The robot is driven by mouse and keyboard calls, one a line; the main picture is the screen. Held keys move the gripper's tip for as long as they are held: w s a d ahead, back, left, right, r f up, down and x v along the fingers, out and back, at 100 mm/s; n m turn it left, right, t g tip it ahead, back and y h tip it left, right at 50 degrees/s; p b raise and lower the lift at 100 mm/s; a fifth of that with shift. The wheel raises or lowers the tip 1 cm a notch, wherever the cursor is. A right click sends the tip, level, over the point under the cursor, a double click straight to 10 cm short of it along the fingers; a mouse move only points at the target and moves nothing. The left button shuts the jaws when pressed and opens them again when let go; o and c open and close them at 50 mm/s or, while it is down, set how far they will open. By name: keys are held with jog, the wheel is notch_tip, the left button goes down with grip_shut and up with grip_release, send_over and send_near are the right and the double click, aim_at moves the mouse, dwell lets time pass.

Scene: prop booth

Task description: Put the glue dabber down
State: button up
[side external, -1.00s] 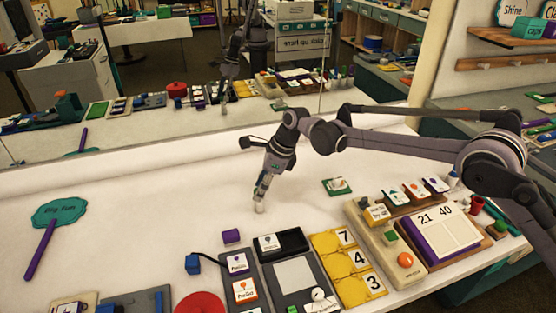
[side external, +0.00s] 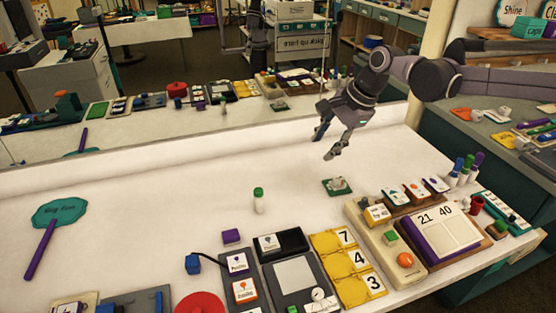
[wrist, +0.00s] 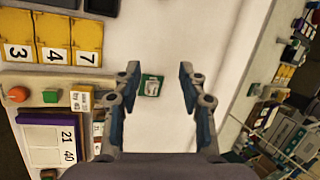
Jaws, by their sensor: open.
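The glue dabber (side external: 259,201), a small white bottle with a green cap, stands upright on the white table in the side external view. Nothing touches it. My gripper (side external: 324,147) is open and empty, raised above the table, up and to the right of the dabber. In the wrist view my gripper (wrist: 160,75) shows its two fingers wide apart with nothing between them but table and a small green card. I cannot make out the dabber in the wrist view.
The green card (side external: 337,186) with a pale item lies right of the dabber. A purple block (side external: 231,236) and a grey tray (side external: 315,268) lie in front. Yellow number cards (side external: 347,262) and a purple-edged board (side external: 440,235) fill the right. The table's left middle (side external: 150,215) is clear.

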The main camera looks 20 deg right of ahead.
jog(key=s+d+r+n+t+h, duration=0.1)
jog(key=s+d+r+n+t, duration=0.15)
jog(key=s+d+n, duration=0.8)
jog(key=s+d+f+n+h, duration=0.1)
jog(key=s+d+f+n, duration=0.1)
jog(key=s, duration=0.5)
jog(key=s+d+f+n+t+h, duration=0.1)
jog(key=s+d+f+n, duration=0.2)
jog(key=s+d, duration=0.2)
jog(key=s, duration=0.3)
jog(key=shift+d+f, duration=0.2)
jog(key=shift+d, duration=0.1)
